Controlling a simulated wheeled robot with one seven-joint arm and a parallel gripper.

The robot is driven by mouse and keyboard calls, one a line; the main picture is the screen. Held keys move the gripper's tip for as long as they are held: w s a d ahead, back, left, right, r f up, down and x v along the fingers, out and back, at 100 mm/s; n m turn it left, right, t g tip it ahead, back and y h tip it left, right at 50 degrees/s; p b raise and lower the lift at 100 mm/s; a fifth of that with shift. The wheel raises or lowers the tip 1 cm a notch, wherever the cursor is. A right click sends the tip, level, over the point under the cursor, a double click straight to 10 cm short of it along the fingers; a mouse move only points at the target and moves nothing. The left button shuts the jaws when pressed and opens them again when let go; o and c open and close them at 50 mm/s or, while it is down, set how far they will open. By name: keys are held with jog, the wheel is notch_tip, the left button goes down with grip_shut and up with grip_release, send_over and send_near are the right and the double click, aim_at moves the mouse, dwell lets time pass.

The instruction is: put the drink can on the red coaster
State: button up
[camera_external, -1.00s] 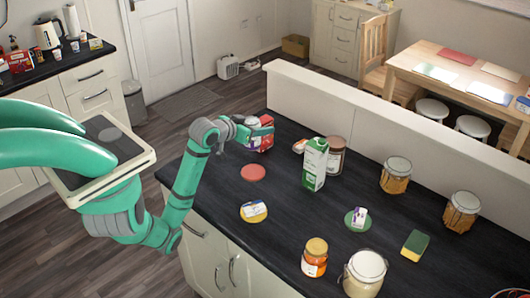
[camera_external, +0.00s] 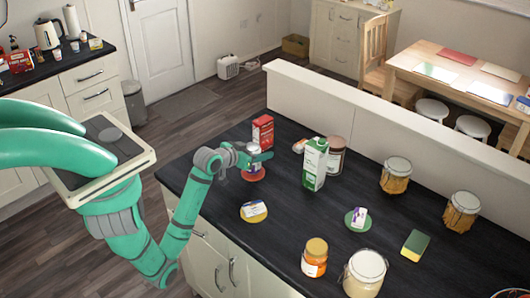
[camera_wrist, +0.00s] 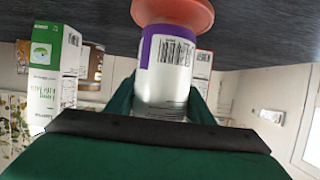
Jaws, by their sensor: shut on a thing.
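The drink can (camera_external: 254,151), white with a purple band, is held upright in my gripper (camera_external: 256,160). In the wrist view the can (camera_wrist: 165,75) stands between the two green fingers, which are shut on it. The red coaster (camera_external: 254,175) lies on the dark counter directly below the can. In the wrist view the coaster (camera_wrist: 172,12) shows at the can's lower end, at the top of the picture. I cannot tell whether the can touches it or hangs just above.
A red box (camera_external: 262,130) stands behind the can, and a green-and-white carton (camera_external: 315,165) with a brown jar (camera_external: 336,157) to the right. A yellow coaster (camera_external: 247,217) with a small tub (camera_external: 254,208) on it lies in front. The counter's left front is bare.

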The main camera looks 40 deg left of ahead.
jog(key=shift+f, duration=0.2)
jog(key=o, duration=1.2)
jog(key=shift+f, duration=0.1)
jog(key=shift+o, duration=0.2)
jog(key=v, duration=0.7)
jog(key=shift+s+r, duration=0.25)
